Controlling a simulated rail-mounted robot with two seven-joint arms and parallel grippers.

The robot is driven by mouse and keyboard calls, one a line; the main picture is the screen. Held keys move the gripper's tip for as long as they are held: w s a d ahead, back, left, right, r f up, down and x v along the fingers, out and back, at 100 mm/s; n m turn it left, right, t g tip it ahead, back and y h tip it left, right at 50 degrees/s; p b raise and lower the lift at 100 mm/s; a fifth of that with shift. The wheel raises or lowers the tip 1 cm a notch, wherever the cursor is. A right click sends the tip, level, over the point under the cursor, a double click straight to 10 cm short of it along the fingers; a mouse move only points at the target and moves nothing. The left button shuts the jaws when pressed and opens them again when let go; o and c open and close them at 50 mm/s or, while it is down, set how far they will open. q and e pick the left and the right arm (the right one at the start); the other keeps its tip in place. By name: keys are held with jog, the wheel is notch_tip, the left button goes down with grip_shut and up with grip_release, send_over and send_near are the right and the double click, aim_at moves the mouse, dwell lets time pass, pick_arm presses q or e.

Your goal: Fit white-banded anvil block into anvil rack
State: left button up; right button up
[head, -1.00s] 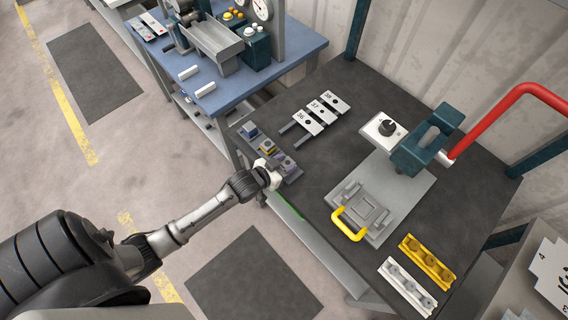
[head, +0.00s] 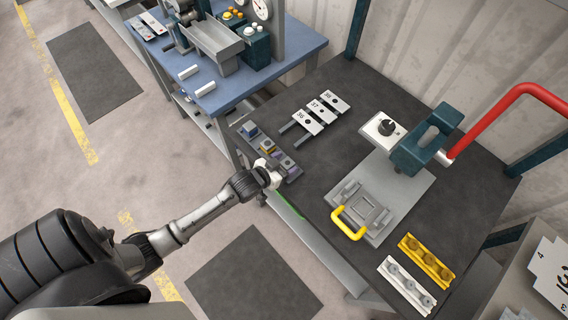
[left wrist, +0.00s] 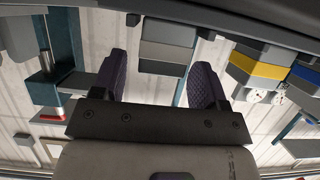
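The anvil rack (head: 295,177) is a dark grey strip along the left edge of the dark table. It holds a blue-banded block (head: 250,129) and a yellow-banded block (head: 267,145). A grey block (head: 287,162), apparently the white-banded one, stands at its near end; how fully it is seated I cannot tell. My left gripper (head: 280,165) is at this end, its dark purple fingers either side of the block. In the left wrist view, the grey block (left wrist: 166,47) shows between the spread fingers (left wrist: 158,80), with gaps at both sides. My right gripper is out of view.
Numbered plates (head: 317,112) lie behind the rack. A press with a red handle (head: 500,115) and a yellow-handled fixture (head: 365,210) stand to the right. Yellow (head: 427,262) and white (head: 392,276) holders lie at the front right. Dark table surface between is clear.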

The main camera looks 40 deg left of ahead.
pick_arm(q)
jog(key=shift+o, duration=0.3)
jog(key=shift+f, duration=0.1)
jog(key=shift+s+r, duration=0.2)
jog(key=shift+s, duration=0.3)
jog(key=d+p+v, duration=0.1)
jog(key=v, duration=1.1)
jog(key=shift+s+a+r, duration=0.25)
jog(key=shift+s+a, duration=0.1)
jog(key=shift+a, duration=0.2)
jog(key=shift+f, duration=0.1)
jog(key=s+f+m+g+y, duration=0.1)
jog(key=s+f+g+y, duration=0.1)
jog(key=s+f+g, duration=0.45)
jog(key=s+d+r+g+h, duration=0.1)
jog(key=s+d+r+g, duration=0.35)
jog(key=d+r, duration=0.4)
notch_tip(320, 180, up, 21)
jog(key=t+p, duration=0.1)
jog(key=p, duration=2.1)
jog(key=shift+s+d+f+p, duration=0.2)
jog(key=shift+s+d+p, duration=0.15)
jog(key=shift+s+p, duration=0.05)
